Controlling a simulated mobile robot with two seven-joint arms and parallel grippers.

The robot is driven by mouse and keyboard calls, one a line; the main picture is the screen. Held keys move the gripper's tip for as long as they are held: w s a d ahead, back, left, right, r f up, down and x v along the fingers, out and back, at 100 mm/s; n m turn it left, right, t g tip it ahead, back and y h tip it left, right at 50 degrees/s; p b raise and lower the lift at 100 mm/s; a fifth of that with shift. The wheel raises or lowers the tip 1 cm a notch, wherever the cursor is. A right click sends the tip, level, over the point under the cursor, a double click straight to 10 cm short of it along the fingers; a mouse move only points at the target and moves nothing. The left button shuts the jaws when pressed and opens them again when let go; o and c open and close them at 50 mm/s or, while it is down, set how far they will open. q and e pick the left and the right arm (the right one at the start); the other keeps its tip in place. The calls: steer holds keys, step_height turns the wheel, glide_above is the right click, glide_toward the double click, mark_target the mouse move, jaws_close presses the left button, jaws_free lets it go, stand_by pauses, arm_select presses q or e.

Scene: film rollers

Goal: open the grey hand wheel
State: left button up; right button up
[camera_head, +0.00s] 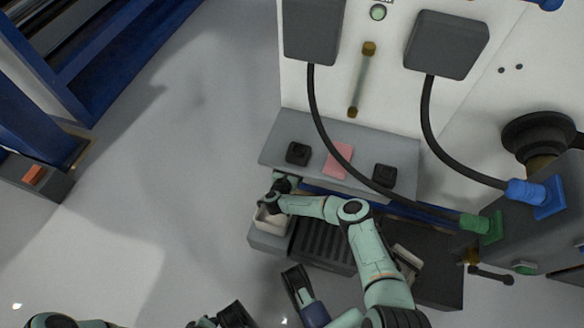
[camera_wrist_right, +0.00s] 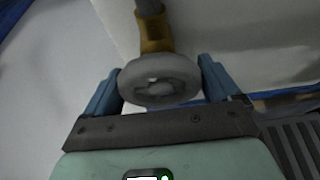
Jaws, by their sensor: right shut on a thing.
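The grey hand wheel (camera_wrist_right: 158,88) shows in the right wrist view as a round, flat disc with a small hub. It sits on a brass-coloured valve body (camera_wrist_right: 153,35) under a grey pipe. My right gripper (camera_wrist_right: 161,66) has a blue finger on each side of the wheel and is shut on it at the rim. In the head view my right arm reaches left to the front of the machine, and its wrist end (camera_head: 277,190) hides the wheel there.
A grey ledge (camera_head: 270,151) with black knobs and a pink pad stands above my right wrist. A pale bin (camera_head: 270,222) and a dark ribbed tray (camera_head: 322,243) lie close by. Black cables hang at the right.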

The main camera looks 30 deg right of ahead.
arm_select(q)
steer(key=shift+s+f, duration=0.1)
steer(key=shift+f, duration=0.05)
arm_select(e)
steer(key=shift+f+n+g+h, duration=0.1)
steer(key=shift+n+g+h, duration=0.4)
steer(key=shift+n, duration=0.5)
steer(key=o, duration=0.8)
steer(key=shift+s, duration=0.1)
steer(key=shift+a, duration=0.15)
arm_select(q)
steer(key=w+r+t+p, duration=0.2)
steer(key=w+r+p, duration=0.1)
steer(key=w+r, duration=0.15)
steer(key=s+d+r+g+p, duration=0.1)
steer(key=s+d+r+p, duration=0.1)
steer(key=s+d, duration=0.1)
steer(key=shift+s+r+m+g+h, duration=0.3)
steer(key=shift+s+r+g+h, duration=0.1)
steer(key=shift+s, duration=0.35)
arm_select(e)
steer(key=shift+v, duration=6.65)
